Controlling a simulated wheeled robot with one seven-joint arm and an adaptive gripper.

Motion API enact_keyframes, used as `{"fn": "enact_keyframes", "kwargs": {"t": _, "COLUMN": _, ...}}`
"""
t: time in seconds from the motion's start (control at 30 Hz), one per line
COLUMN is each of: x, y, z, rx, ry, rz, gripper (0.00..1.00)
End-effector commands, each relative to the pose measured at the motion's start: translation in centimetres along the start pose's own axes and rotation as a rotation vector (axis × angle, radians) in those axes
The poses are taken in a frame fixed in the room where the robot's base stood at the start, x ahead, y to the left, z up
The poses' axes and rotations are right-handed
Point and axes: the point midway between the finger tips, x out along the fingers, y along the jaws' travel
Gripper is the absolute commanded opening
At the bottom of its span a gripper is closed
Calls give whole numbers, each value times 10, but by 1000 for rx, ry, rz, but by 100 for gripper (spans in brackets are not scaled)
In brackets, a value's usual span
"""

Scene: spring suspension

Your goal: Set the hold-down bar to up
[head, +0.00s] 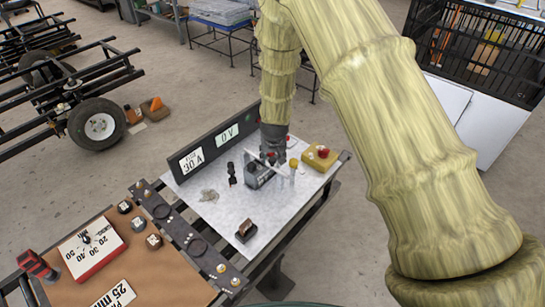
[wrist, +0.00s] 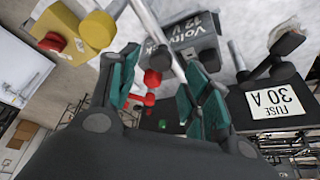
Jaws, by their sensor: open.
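A pale metal rod, which looks like the hold-down bar (wrist: 156,33), runs slantwise in the wrist view across the dark grey battery (wrist: 192,32) marked 12 V. Its near end reaches between my fingers, close to the right one; I cannot tell whether they touch. My gripper (wrist: 165,88) is open, with teal fingertips on either side of the rod's end. In the head view my gripper (head: 273,147) is just above and behind the battery (head: 262,174) and hides part of it. The bar's exact tilt is unclear.
A yellow box (head: 320,157) with a red button stands right of the battery. A dark panel (head: 208,149) with a 30 A fuse label and a 0 V display stands behind. A small dark block (head: 246,231) sits at the front of the white tabletop (head: 285,212), which is partly clear.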

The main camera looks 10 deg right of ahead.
Motion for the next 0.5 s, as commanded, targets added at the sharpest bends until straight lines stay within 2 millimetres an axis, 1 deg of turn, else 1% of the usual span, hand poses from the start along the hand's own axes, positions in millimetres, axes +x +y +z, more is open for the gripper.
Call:
{"fn": "enact_keyframes", "kwargs": {"t": 0.1, "x": 12, "y": 0, "z": 0, "rx": 1, "ry": -1, "rz": 0, "gripper": 48}}
{"fn": "enact_keyframes", "kwargs": {"t": 0.23, "x": 23, "y": 0, "z": 0, "rx": 1, "ry": -1, "rz": 0, "gripper": 48}}
{"fn": "enact_keyframes", "kwargs": {"t": 0.5, "x": 35, "y": 0, "z": 0, "rx": 0, "ry": 0, "rz": 0, "gripper": 48}}
